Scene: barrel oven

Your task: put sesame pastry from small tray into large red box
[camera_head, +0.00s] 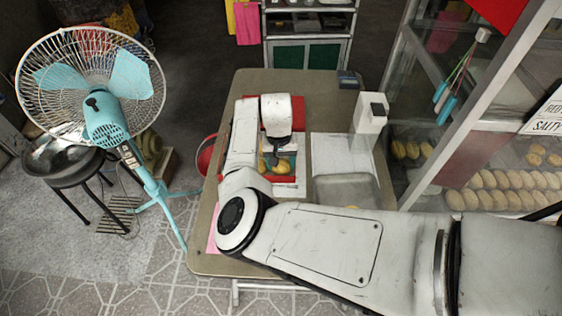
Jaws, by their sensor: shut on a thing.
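My gripper (275,162) points down over the large red box (284,179) on the table. It is shut on a golden sesame pastry (269,167), seen small and partly hidden by the dark fingers. More golden colour and a blue-green patch show just below, inside the box's outline. I cannot tell whether the held pastry touches the box floor. A small grey metal tray (343,188) lies to the right of the box. A bit of another golden pastry (352,207) shows at its near edge, partly covered by my arm.
A white upright device (369,113) stands on the table (240,92) behind the tray. A glass display case (480,150) with several pastries is at the right. My arm crosses the table's near edge.

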